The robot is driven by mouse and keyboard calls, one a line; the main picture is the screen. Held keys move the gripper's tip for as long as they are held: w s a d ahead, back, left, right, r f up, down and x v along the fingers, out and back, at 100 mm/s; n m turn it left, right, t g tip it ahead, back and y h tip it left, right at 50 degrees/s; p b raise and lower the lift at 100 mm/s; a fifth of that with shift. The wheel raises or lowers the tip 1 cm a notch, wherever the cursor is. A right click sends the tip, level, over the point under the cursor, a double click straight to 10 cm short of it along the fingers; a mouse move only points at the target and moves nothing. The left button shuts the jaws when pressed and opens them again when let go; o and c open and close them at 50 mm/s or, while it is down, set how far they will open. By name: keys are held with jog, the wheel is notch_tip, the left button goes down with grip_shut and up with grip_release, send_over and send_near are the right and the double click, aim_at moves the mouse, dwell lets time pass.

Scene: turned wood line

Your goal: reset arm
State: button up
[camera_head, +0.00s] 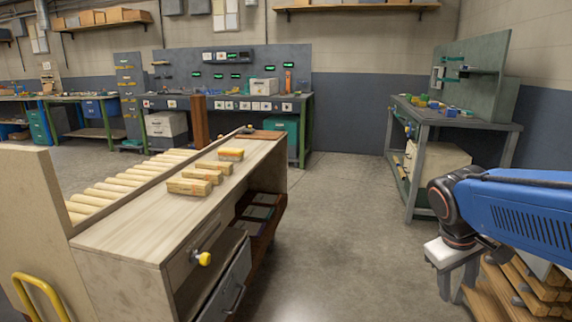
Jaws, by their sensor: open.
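My gripper (458,285) hangs at the lower right, below the dark wrist joint of my blue arm. Its two grey fingers point down and stand apart, with nothing seen between them. It is in front of the floor, to the left of a stack of wooden pieces (495,297) that my arm partly covers. I cannot tell how far apart the gripper and the stack are.
A wooden bench (130,235) at left holds several light wood blocks (188,187) beside a row of wooden rollers (120,185). A drawer (228,285) shows below. A workbench (420,112) stands at back right. The concrete floor (335,220) between is clear.

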jog(key=s+a+f+m+t+y, duration=0.2)
jog(key=s+a+t+y, duration=0.1)
jog(key=s+a, duration=0.6)
jog(key=shift+s+y, duration=0.4)
jog(key=shift+f, duration=0.1)
dwell(0.4)
